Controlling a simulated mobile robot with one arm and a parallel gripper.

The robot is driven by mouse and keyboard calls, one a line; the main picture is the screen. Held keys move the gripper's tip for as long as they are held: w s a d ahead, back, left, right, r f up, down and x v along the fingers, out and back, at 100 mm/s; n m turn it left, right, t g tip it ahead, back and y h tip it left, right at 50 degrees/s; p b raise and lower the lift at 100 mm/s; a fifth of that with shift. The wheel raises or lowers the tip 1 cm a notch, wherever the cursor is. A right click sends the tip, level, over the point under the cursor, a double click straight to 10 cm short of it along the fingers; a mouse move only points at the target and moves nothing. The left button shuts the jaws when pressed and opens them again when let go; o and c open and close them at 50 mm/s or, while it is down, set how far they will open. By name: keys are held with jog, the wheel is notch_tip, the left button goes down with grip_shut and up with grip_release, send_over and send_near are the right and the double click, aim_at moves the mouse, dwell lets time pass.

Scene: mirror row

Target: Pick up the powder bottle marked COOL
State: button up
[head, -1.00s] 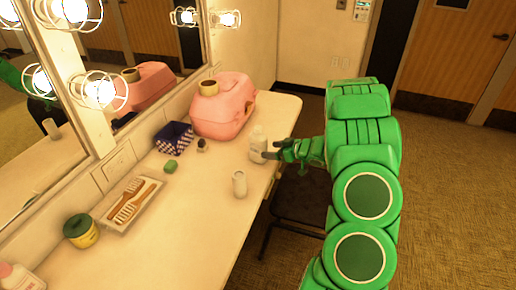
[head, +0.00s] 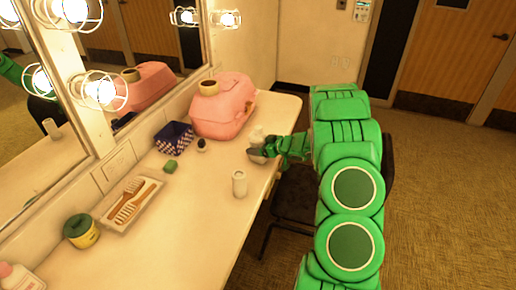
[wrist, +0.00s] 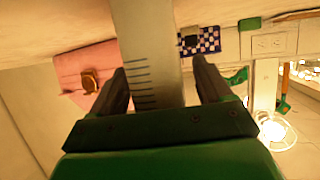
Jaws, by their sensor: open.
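A white bottle (head: 257,133) stands on the counter near its right edge, in front of the pink case. My gripper (head: 260,149) is at this bottle and hides part of it. In the wrist view the pale bottle (wrist: 148,55), with short blue lines on its side, stands between the two fingers of my open gripper (wrist: 158,68). I cannot tell if either finger touches it. A second white bottle (head: 239,184) stands upright on the counter, nearer the camera. I cannot read COOL on either bottle.
A checkered box (head: 174,137), a green block (head: 170,167), a tray with combs (head: 147,205) and a green-lidded jar (head: 81,231) line the wall. A dark chair (head: 296,200) stands beside the counter.

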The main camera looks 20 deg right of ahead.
jog(key=shift+w, duration=0.1)
jog(key=shift+c, duration=0.3)
jog(key=c, duration=1.2)
jog(key=shift+c, duration=0.2)
jog(key=shift+r, duration=0.75)
jog(key=s+a+r, duration=0.4)
jog(key=s+r, duration=0.7)
jog(key=s, duration=0.2)
jog(key=shift+s+r, duration=0.2)
